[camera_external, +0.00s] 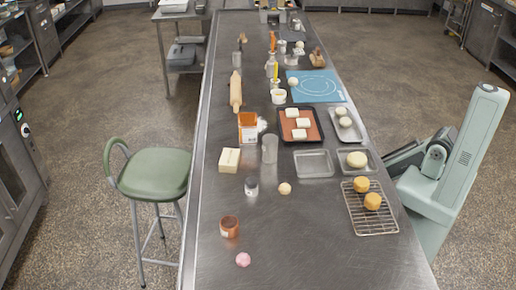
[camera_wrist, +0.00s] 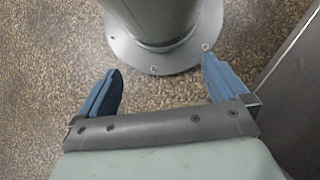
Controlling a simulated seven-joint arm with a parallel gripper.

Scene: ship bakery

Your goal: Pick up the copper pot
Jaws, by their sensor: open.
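A small copper-brown round pot (camera_external: 230,228) stands near the front left of the steel counter in the external view. It has a pale patch on its side. It does not show in the wrist view. My gripper (camera_wrist: 160,75) is open in the wrist view, its two blue fingers wide apart with nothing between them. It points at the speckled floor and a round metal base. In the external view my arm is beside the counter's right edge, far from the pot, and the fingers cannot be made out there.
The long steel counter (camera_external: 215,185) also bears a pink ball (camera_external: 243,260), a small jar (camera_external: 251,187), a butter block (camera_external: 229,160), a clear cup (camera_external: 269,149) and a wire rack (camera_external: 380,222) with two cakes. A green stool (camera_external: 153,175) stands left. The counter's front middle is clear.

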